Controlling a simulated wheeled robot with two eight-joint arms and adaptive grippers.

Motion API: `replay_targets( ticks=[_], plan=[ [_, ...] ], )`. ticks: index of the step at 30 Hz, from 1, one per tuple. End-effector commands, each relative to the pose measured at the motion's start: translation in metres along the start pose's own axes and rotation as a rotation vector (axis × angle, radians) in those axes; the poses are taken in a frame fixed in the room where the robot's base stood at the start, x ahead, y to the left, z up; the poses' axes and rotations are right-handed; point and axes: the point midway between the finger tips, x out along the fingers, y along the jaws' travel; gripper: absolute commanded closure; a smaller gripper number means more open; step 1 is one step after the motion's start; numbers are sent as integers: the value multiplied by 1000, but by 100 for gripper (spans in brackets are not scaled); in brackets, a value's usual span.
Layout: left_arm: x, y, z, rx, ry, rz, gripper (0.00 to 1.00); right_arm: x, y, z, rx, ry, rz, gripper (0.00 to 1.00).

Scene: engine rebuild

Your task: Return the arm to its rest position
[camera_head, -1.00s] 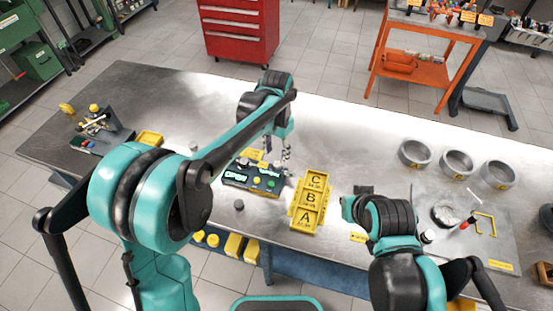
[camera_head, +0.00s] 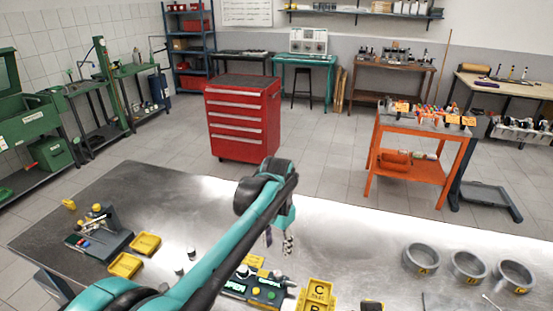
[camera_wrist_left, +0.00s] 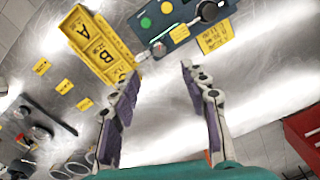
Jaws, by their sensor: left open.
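My left arm reaches in from the bottom left of the head view, raised over the steel workbench (camera_head: 345,235). My left gripper (camera_head: 282,240) hangs from its end, pointing down, partly hidden by the arm. In the left wrist view its two fingers (camera_wrist_left: 160,70) are spread apart with nothing between them, and bare bench shows below. My right gripper is not in view.
A control box (camera_head: 262,290) and the yellow lettered tray (camera_head: 317,294) lie near the gripper. Several grey rings (camera_head: 468,266) stand on the right. Yellow bins (camera_head: 145,244) are on the left. A red drawer cabinet (camera_head: 243,120) stands behind the bench.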

Motion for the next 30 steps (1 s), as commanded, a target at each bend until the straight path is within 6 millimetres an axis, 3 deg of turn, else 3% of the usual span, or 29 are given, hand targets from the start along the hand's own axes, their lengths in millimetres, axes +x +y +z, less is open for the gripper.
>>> replay_targets(
  ticks=[5,13,21,25,30],
  plan=[
    [-7,-9,30,-69,54,-20,55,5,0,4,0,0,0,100],
    [-8,-23,128,-303,252,-94,55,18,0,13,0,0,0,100],
    [29,-20,220,-533,457,-168,55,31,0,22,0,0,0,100],
    [50,-16,248,-611,532,-195,55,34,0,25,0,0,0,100],
    [65,-14,265,-664,585,-213,55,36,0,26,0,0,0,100]
  ],
)
